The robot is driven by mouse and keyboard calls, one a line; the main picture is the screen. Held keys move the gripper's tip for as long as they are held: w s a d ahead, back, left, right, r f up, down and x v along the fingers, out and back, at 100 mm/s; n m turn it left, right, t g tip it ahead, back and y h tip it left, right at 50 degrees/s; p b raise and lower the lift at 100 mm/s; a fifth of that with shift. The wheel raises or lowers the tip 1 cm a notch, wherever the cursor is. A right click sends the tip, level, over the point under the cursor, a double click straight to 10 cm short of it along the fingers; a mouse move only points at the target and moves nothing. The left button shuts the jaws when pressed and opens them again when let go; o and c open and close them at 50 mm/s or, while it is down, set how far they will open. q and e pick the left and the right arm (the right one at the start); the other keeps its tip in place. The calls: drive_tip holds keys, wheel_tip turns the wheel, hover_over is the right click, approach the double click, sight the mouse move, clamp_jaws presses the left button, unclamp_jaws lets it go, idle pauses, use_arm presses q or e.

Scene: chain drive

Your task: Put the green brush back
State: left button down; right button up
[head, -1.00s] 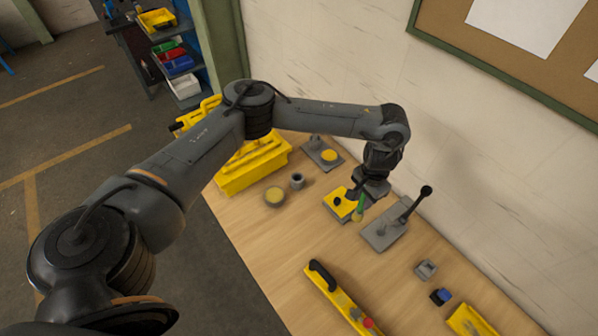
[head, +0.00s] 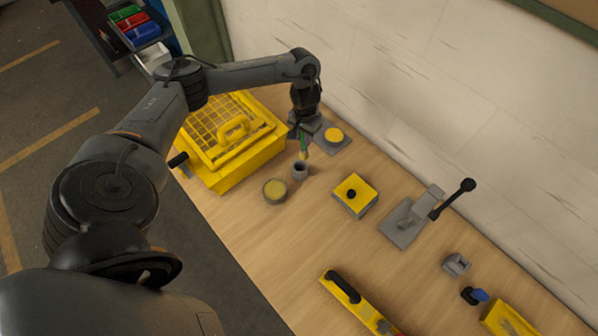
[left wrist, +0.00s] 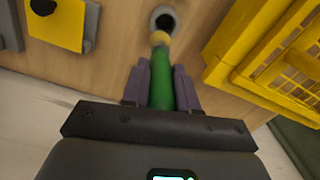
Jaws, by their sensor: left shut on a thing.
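My left gripper (head: 302,133) is shut on the green brush (head: 303,145), whose yellowish tip points down. The brush also shows in the left wrist view (left wrist: 161,76), between the two fingers of the gripper (left wrist: 160,85). A small grey cup (head: 300,170) with a dark opening stands on the bench just below the brush tip. In the left wrist view the tip is close to the cup (left wrist: 164,20), in line with its opening; I cannot tell whether it touches the rim. My right gripper is not in view.
A yellow crate with a grid lid (head: 230,145) stands left of the cup. A round yellow-topped tin (head: 275,190) is in front of it. A grey plate with a yellow disc (head: 333,136) lies behind right. A yellow-topped block (head: 354,194) and a lever press (head: 405,222) stand further right.

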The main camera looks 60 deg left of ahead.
use_arm(q)
drive_tip(key=shift+s+a+f+b, duration=0.15)
drive_tip(key=shift+s+f, duration=0.1)
drive_tip(key=shift+f, duration=1.75)
drive_tip(key=shift+s+d+f+b, duration=0.15)
drive_tip(key=shift+s+f, duration=0.1)
drive_tip(key=shift+f, duration=1.75)
drive_tip(key=shift+s+a+f+b, duration=0.15)
drive_tip(key=shift+s+f, duration=0.1)
drive_tip(key=shift+f, duration=1.9)
drive_tip(key=c, duration=0.9)
unclamp_jaws()
